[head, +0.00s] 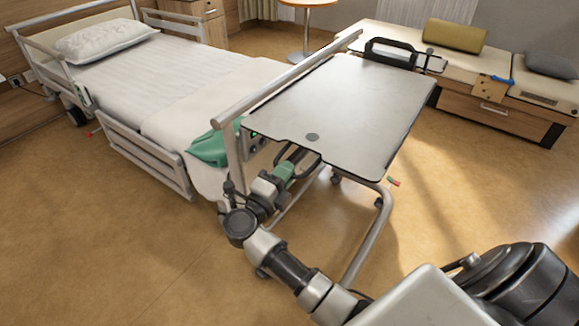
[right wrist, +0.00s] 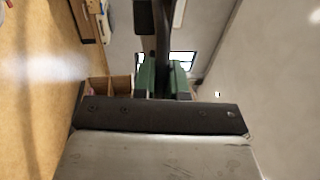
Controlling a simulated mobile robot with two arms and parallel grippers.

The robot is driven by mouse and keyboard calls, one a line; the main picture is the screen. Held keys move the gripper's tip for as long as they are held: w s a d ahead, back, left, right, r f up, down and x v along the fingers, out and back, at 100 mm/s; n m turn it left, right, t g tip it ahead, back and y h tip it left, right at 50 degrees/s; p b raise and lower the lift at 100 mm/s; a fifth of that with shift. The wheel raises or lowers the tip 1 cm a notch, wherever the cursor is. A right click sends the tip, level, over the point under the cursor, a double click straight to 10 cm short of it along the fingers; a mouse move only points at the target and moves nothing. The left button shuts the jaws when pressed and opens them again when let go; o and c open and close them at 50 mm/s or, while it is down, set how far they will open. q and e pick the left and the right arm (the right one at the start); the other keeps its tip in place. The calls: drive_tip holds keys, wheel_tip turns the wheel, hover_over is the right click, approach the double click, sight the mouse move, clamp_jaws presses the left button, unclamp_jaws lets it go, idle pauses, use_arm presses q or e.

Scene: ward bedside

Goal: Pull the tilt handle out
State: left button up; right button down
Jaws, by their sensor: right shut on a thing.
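The overbed table (head: 350,100) has a pale grey top with a dark edge and stands beside the bed. My right gripper (head: 288,168) reaches under its near edge. A dark handle (head: 308,166) shows there, partly hidden by the gripper and the table top. In the right wrist view, the green fingertips of the right gripper (right wrist: 162,78) are shut on a dark upright bar (right wrist: 162,40), the handle, with one finger on each side. My left gripper is not in view.
The bed (head: 180,85) with a lowered side rail (head: 145,160) is at left, with a green cloth (head: 208,150) on its near end. A bench (head: 480,95) stands at back right. The floor at right is clear.

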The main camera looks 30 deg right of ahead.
drive_tip(key=shift+s+a+f, duration=0.1)
drive_tip(key=shift+a+f, duration=0.05)
drive_tip(key=c, duration=1.6)
unclamp_jaws()
drive_tip(key=o, duration=0.4)
drive_tip(key=shift+a, duration=0.1)
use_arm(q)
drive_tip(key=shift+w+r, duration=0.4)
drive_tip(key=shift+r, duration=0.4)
use_arm(e)
drive_tip(key=v, duration=1)
drive_tip(key=shift+s+a, duration=0.2)
drive_tip(key=shift+a, duration=0.15)
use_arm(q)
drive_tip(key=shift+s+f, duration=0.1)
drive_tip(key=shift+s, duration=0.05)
